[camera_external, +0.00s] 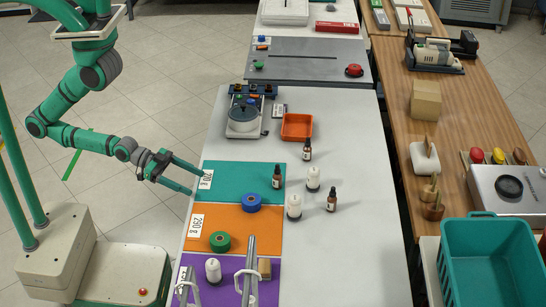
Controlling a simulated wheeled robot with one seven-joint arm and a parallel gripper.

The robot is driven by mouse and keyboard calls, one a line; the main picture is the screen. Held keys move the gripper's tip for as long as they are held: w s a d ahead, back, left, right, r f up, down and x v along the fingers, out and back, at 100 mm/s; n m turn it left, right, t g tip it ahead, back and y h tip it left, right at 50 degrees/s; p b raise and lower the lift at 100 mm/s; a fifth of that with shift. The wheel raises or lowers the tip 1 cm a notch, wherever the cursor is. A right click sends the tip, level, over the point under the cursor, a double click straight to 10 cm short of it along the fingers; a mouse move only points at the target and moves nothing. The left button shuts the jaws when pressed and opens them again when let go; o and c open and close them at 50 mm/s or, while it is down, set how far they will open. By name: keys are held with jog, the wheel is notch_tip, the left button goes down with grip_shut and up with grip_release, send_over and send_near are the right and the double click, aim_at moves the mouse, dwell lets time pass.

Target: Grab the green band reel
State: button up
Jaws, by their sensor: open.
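The green band reel (220,241) lies flat on the orange mat (235,222), towards its left and near edge. A blue reel (251,203) lies on the far edge of the same orange mat, up and to the right. My gripper (201,183) is open and empty, with its two fingers pointing right at the left edge of the teal mat (237,172). It is beyond and a little left of the green reel, apart from it. I cannot tell its exact height above the table.
Brown dropper bottles (332,199) and white bottles (294,207) stand right of the mats. A purple mat (263,292) with a white bottle (213,270) and metal handles (248,283) is nearer. An orange tray (297,127) and a round-topped device (243,117) are farther back.

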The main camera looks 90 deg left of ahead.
aim_at(219, 238)
jog(key=w+d+h, duration=0.1)
jog(key=d, duration=0.1)
jog(key=w+d+m+g, duration=0.1)
jog(key=w+d, duration=0.1)
jog(key=d, duration=0.1)
jog(key=w+d+r+m+h, duration=0.1)
jog(key=w+d, duration=0.1)
jog(key=d, duration=0.1)
jog(key=shift+g+h, duration=0.3)
jog(key=d+m+h, duration=0.1)
jog(key=d, duration=0.2)
jog(key=w+d+r+m+g+h, duration=0.1)
jog(key=d, duration=0.3)
jog(key=w+d+r+m+g, duration=0.1)
jog(key=d, duration=0.2)
jog(key=shift+d+r+m+h, duration=0.25)
jog(key=shift+m+h, duration=0.05)
jog(key=shift+h, duration=0.1)
jog(key=x, duration=0.5)
jog(key=shift+d+f, duration=0.1)
jog(key=shift+f, duration=0.1)
jog(key=x, duration=0.4)
jog(key=shift+s+d+f, duration=0.15)
jog(key=shift+s+d, duration=0.1)
jog(key=shift+s, duration=0.05)
jog(key=shift+w+d+f, duration=0.3)
jog(key=shift+w+d, duration=0.05)
jog(key=shift+w, duration=0.1)
jog(key=shift+c, duration=0.7)
jog(key=c, duration=1)
